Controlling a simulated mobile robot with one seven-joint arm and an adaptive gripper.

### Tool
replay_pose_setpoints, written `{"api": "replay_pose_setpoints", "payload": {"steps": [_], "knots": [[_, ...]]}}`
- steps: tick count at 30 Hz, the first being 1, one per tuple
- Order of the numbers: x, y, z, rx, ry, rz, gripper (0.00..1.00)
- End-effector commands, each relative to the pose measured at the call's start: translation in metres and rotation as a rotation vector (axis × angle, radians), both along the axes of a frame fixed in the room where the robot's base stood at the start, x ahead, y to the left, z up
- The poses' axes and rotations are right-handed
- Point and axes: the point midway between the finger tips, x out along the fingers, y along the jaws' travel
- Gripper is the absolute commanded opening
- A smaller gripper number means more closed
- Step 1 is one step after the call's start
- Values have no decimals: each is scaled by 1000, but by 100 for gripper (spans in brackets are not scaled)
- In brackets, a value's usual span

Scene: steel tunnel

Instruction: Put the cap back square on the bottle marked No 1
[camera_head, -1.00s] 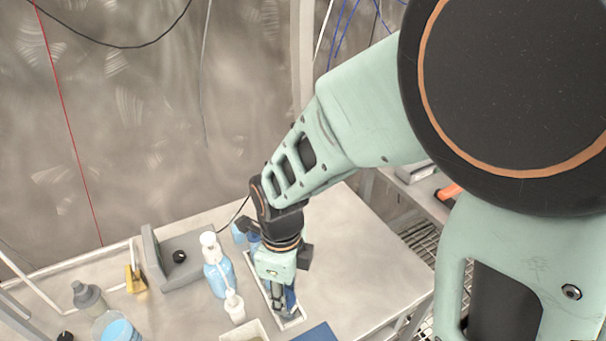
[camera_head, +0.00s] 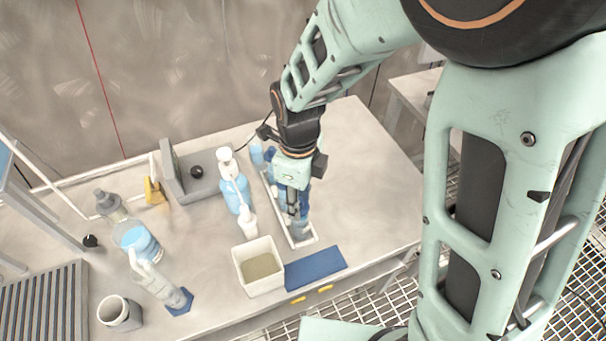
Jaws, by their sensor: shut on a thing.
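My gripper (camera_head: 296,215) points down over the narrow white tray (camera_head: 313,241) near the middle of the table. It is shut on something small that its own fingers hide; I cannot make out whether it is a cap. A grey-blue bottle (camera_head: 301,231) stands in the tray right under and behind the fingers; I cannot tell whether they touch. More blue bottles (camera_head: 257,152) are at the tray's far end, partly hidden by my arm. No "No 1" mark is readable.
Left of the tray stand a blue bottle with a white top (camera_head: 234,192) and a small white bottle (camera_head: 247,222). In front are a cream bin (camera_head: 240,268) and a blue mat (camera_head: 316,268). The table's right side is clear.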

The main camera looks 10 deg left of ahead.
Motion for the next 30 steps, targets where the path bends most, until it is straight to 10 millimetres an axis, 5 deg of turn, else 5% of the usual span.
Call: {"api": "replay_pose_setpoints", "payload": {"steps": [30], "knots": [[0,0,-8,-1,0,0,20]]}}
